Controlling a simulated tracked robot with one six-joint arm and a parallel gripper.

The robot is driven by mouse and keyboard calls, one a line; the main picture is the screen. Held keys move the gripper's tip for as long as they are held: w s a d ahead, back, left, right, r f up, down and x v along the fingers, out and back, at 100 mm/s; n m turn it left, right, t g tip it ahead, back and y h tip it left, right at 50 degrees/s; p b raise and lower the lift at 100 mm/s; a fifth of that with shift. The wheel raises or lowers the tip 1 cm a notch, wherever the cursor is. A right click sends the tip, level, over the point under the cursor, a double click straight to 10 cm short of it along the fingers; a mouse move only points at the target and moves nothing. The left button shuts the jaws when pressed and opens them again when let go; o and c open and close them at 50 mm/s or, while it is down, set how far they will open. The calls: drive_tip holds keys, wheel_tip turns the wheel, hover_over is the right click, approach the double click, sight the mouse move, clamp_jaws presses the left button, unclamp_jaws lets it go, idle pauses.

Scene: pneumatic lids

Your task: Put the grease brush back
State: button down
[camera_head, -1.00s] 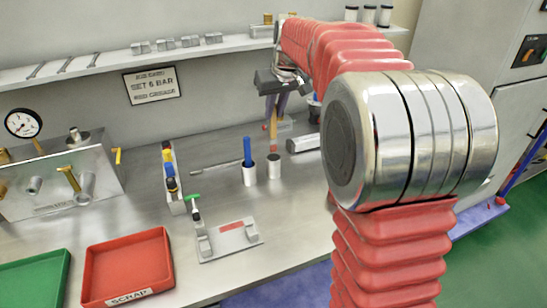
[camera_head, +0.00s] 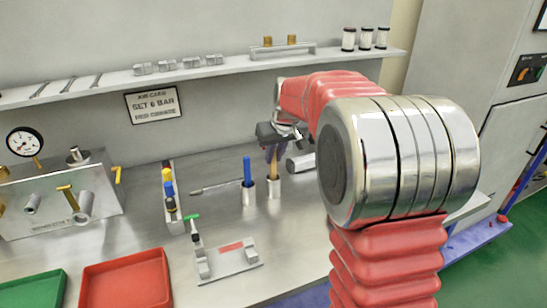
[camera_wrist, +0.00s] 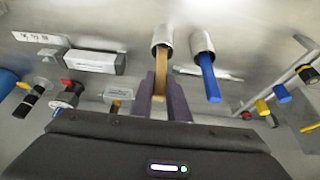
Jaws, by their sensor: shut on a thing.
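The grease brush has a wooden handle (camera_head: 273,171). My gripper (camera_head: 271,154) is shut on it with two purple fingers and holds it upright. Its lower end is inside the right-hand metal cup (camera_head: 274,189) on the bench. In the wrist view the wooden handle (camera_wrist: 160,74) runs from between the fingers into the mouth of that cup (camera_wrist: 163,37). The brush's lower end is hidden inside, and I cannot tell whether it touches the bottom.
A second cup (camera_head: 248,196) just to the left holds a blue-handled tool (camera_head: 247,170). A metal cylinder (camera_head: 301,163) lies to the right. A thin rod (camera_head: 215,187), a holder with coloured tools (camera_head: 171,200) and a grey fixture (camera_head: 229,259) are further left. A shelf (camera_head: 200,70) runs above.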

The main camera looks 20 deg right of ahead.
drive_tip(key=shift+f, duration=0.4)
drive_tip(key=c, duration=1.7)
unclamp_jaws()
drive_tip(key=v, duration=1.2)
